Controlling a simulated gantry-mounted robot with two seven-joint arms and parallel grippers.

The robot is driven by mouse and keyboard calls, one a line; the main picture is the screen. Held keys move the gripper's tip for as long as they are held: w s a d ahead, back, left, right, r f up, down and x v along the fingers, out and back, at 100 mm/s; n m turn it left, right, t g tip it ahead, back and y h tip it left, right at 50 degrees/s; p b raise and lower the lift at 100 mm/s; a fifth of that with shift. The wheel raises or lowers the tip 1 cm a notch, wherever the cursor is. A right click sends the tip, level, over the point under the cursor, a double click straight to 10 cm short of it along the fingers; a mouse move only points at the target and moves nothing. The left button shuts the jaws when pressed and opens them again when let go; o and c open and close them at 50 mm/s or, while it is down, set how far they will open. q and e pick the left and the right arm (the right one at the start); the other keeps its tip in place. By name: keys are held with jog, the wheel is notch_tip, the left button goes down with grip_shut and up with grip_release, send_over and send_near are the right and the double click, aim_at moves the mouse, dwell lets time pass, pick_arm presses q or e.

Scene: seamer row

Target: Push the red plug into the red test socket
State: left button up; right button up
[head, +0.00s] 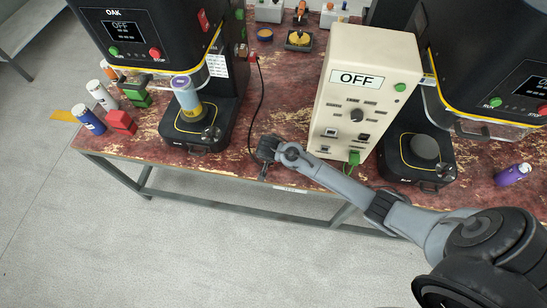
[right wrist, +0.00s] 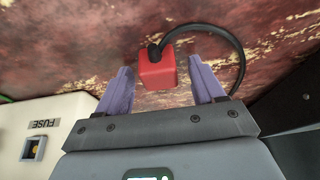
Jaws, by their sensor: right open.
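The red plug (right wrist: 157,71) lies on the worn red tabletop in the right wrist view, with a black cable (right wrist: 215,38) curving off its far end. My right gripper (right wrist: 160,76) is open, with one finger on each side of the plug and a visible gap at each side. In the head view my right gripper (head: 265,170) is at the table's front edge, left of the white box (head: 345,105), and hides the plug. I cannot make out a red test socket; the white box carries several small sockets on its front. My left gripper is not in view.
A green plug (head: 354,158) sits at the white box's lower front. The OAK machine (head: 150,35) stands left, holding a can (head: 187,100). A red block (head: 122,122) and several bottles are at the far left. A purple can (head: 513,174) lies at the right.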

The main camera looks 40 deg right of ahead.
jog(key=shift+c, duration=0.8)
jog(key=c, duration=0.8)
jog(key=shift+c, duration=0.2)
jog(key=shift+r, duration=0.5)
notch_tip(320, 180, up, 4)
jog(key=shift+f+p, duration=0.15)
jog(key=shift+p, duration=0.6)
jog(key=s+d+r+p, duration=0.2)
jog(key=s+d+r, duration=0.4)
jog(key=s, duration=0.4)
jog(key=shift+r+p, duration=0.15)
jog(key=shift+p, duration=0.25)
